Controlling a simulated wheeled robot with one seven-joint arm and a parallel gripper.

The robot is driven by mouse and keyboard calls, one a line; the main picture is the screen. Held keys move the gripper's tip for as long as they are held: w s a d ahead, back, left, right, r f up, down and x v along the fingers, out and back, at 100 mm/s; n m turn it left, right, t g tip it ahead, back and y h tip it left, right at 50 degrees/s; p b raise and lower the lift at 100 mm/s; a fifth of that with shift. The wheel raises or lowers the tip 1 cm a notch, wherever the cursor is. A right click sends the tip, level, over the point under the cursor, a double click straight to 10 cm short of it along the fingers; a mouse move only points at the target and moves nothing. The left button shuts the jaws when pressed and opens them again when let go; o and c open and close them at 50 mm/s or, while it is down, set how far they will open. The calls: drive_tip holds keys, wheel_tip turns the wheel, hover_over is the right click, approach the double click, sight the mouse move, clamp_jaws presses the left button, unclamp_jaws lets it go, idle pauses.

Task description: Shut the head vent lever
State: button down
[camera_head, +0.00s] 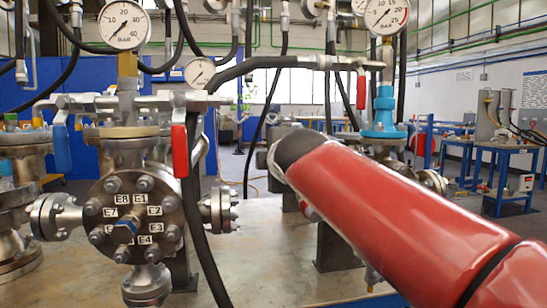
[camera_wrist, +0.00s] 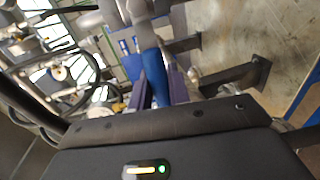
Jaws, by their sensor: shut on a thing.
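In the wrist view, a blue lever handle (camera_wrist: 153,70) runs between the two purple fingers of my gripper (camera_wrist: 158,90). My gripper is shut on this handle. The handle's upper end joins grey metal fittings (camera_wrist: 143,10). In the head view my red arm covers the right foreground and hides my gripper and the held handle. Other levers show there: a blue one (camera_head: 62,149) and a red one (camera_head: 180,151) hang on the left vessel's manifold, and another red one (camera_head: 361,92) hangs at the upper right. No label shows which is the head vent lever.
A flanged vessel (camera_head: 128,215) with several bolts stands on the metal table (camera_head: 255,270). Pressure gauges (camera_head: 123,25) and pipes crowd the top. A turquoise flanged neck (camera_head: 385,110) stands behind my arm. Bare tabletop shows between the vessels.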

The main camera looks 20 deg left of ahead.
drive_tip(key=shift+f, duration=0.2)
idle(0.4)
drive_tip(key=c, duration=1.4)
unclamp_jaws()
drive_tip(key=shift+o, duration=0.2)
drive_tip(key=v, duration=0.7)
drive_tip(key=shift+s, duration=0.4)
drive_tip(key=shift+d+r, duration=0.1)
drive_tip(key=shift+r, duration=0.05)
